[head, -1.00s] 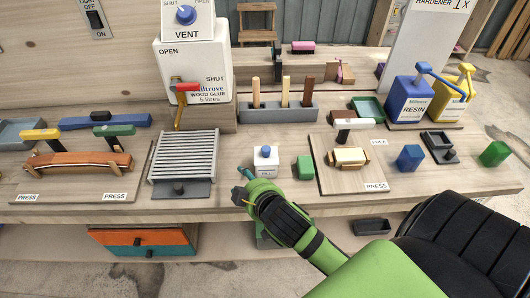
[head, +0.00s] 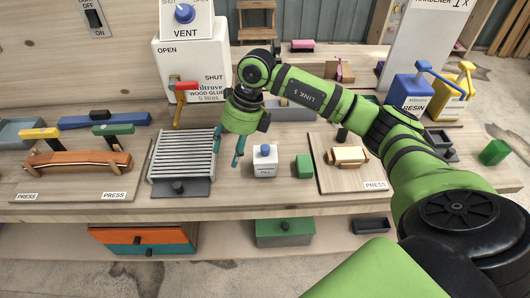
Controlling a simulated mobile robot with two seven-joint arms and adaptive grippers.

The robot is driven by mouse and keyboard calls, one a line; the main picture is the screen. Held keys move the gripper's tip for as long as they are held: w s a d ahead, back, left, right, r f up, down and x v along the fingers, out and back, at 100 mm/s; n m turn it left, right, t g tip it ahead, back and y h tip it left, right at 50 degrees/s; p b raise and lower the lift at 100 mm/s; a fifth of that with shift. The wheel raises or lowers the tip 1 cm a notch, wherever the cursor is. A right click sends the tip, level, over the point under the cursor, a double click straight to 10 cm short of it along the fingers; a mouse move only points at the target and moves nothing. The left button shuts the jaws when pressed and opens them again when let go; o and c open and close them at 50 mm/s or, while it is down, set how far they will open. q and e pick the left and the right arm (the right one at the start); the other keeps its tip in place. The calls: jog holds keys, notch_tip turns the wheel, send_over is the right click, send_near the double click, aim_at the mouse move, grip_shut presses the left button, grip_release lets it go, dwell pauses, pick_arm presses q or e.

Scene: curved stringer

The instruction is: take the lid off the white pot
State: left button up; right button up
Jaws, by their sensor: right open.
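The white pot (head: 265,170) stands on the workbench near its front edge. It is a small white box with a label on its front. Its lid (head: 265,158) is on top and has a blue knob (head: 265,150). My left gripper is not in view.
A green block (head: 304,166) stands close to the pot's right. The slatted rack (head: 182,158) lies to its left. Behind are the white glue container (head: 190,75) and a grey holder (head: 292,112), partly hidden by my arm. A wooden board (head: 340,182) lies further right.

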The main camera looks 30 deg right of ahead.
aim_at(265, 147)
jog(key=d+h, duration=0.1)
jog(key=d, duration=0.2)
jog(key=d+r+m+h, duration=0.1)
jog(key=d, duration=0.2)
jog(key=d+h, duration=0.2)
jog(key=d, duration=0.1)
jog(key=shift+s+d+r+g, duration=0.2)
jog(key=shift+d+r+g, duration=0.05)
jog(key=shift+g, duration=0.15)
jog(key=shift+d+f+p, duration=0.15)
jog(key=shift+f+p, duration=0.15)
jog(key=shift+p, duration=0.05)
notch_tip(265, 147, down, 5)
jog(key=p, duration=0.3)
jog(key=shift+w+f, duration=0.1)
jog(key=shift+f, duration=0.5)
jog(key=c, duration=1)
